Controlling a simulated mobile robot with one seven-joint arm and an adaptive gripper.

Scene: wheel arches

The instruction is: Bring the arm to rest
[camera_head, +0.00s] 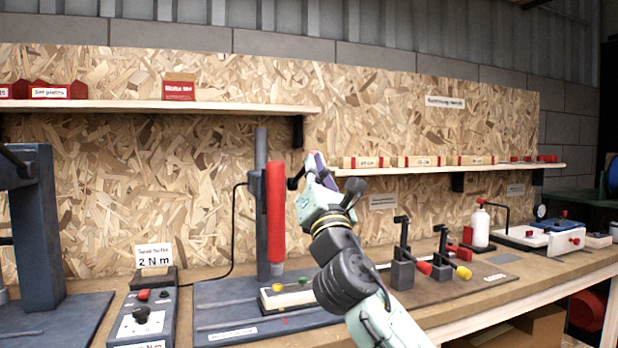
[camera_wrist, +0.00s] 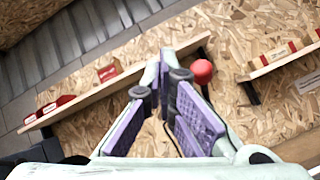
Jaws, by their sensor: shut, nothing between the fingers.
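My arm rises from the lower right of the head view, with pale green and dark links. My gripper (camera_head: 316,162) is at its upper end, raised above the bench in front of the chipboard wall, just right of the red handle of a press. In the wrist view my gripper (camera_wrist: 163,85) shows purple finger pads, shut with nothing held. The red handle (camera_head: 276,212) stands upright in the head view. Its rounded red end (camera_wrist: 202,71) appears just right of the fingers in the wrist view; I cannot tell the exact gap.
The dark press column (camera_head: 262,180) stands on the bench left of my arm. A long shelf (camera_head: 180,107) with red boxes is at upper left, a lower shelf (camera_head: 450,170) at right. Clamps (camera_head: 402,265) and a white bottle (camera_head: 480,227) stand right of my arm.

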